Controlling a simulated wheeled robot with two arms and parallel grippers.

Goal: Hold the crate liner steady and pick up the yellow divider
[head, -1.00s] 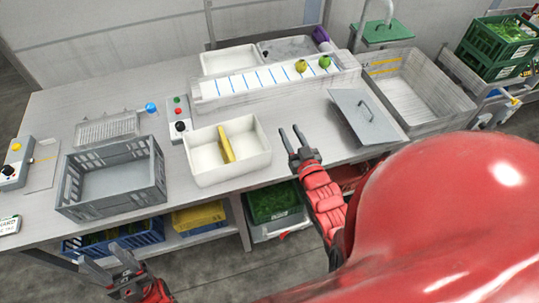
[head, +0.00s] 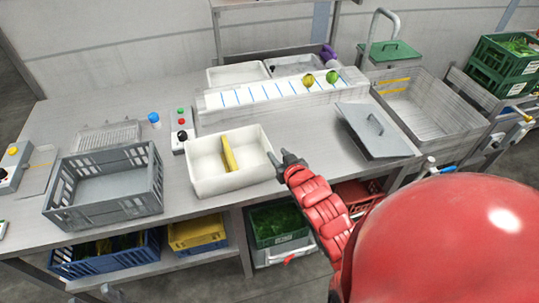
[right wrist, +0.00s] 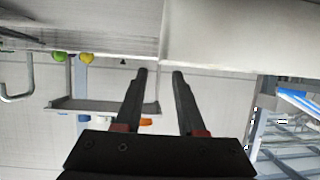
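The crate liner is an open white box (head: 205,186) on the table in the head view. The yellow divider (head: 229,155) stands inside it, running from back to front. My right gripper (head: 278,157) is at the liner's right end, close to its rim; whether it touches cannot be told. In the right wrist view my right gripper (right wrist: 159,72) has its two fingers apart with nothing seen between them. A pale wall, perhaps the liner, fills the upper right there.
A grey crate (head: 100,208) stands left of the liner. A control box (head: 180,132) with buttons and a white marked rail (head: 240,98) with two round items lie behind. A grey lid (head: 372,130) lies to the right. The table's front edge is close to the liner.

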